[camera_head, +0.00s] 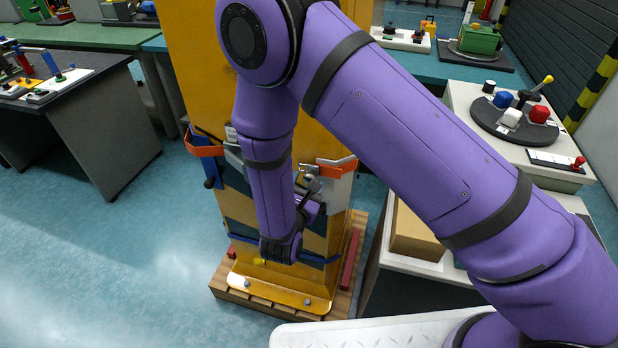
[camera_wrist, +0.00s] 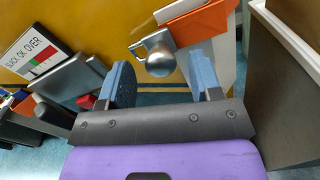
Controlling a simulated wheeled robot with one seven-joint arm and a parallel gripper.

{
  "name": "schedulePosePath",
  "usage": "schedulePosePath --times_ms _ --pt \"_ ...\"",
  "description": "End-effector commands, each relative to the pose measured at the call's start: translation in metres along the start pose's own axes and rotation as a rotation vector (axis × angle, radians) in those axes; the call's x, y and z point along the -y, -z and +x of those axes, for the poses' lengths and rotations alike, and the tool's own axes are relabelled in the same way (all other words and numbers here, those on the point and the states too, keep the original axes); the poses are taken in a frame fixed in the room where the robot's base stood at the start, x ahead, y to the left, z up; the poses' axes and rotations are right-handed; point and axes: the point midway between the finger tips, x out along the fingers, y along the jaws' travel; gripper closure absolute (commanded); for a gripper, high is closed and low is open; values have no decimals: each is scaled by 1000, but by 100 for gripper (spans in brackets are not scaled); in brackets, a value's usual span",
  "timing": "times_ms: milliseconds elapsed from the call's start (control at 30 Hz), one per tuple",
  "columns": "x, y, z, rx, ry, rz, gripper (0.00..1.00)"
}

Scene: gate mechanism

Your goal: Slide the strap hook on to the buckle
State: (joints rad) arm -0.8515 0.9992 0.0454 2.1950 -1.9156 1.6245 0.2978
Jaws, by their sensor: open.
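My gripper (camera_wrist: 161,68) is open, its two blue-grey fingers apart in the wrist view. A rounded silver metal part (camera_wrist: 160,55) shows between and just beyond the fingertips; I cannot tell whether either finger touches it. An orange bracket with a pale plate (camera_wrist: 198,32) lies beside it at the upper right. In the head view this orange bracket (camera_head: 329,169) is on the right of the yellow post, and another orange piece (camera_head: 205,150) with a blue part is on the left. Which piece is the strap hook and which the buckle is not clear. My arm hides the middle.
The yellow post (camera_head: 325,275) stands on a wooden pallet (camera_head: 255,301). A gauge sign (camera_wrist: 38,52) is left of the fingers. A white-topped bench (camera_head: 480,95) and a cardboard box (camera_head: 414,236) are close on the right. The floor at left is clear.

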Motion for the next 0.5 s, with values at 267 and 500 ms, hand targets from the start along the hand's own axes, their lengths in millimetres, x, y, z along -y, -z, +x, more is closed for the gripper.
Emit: schedulePosePath --times_ms 267,500 --pt "0 0 22 1 1 1 42" --pt "0 0 24 0 1 0 42"
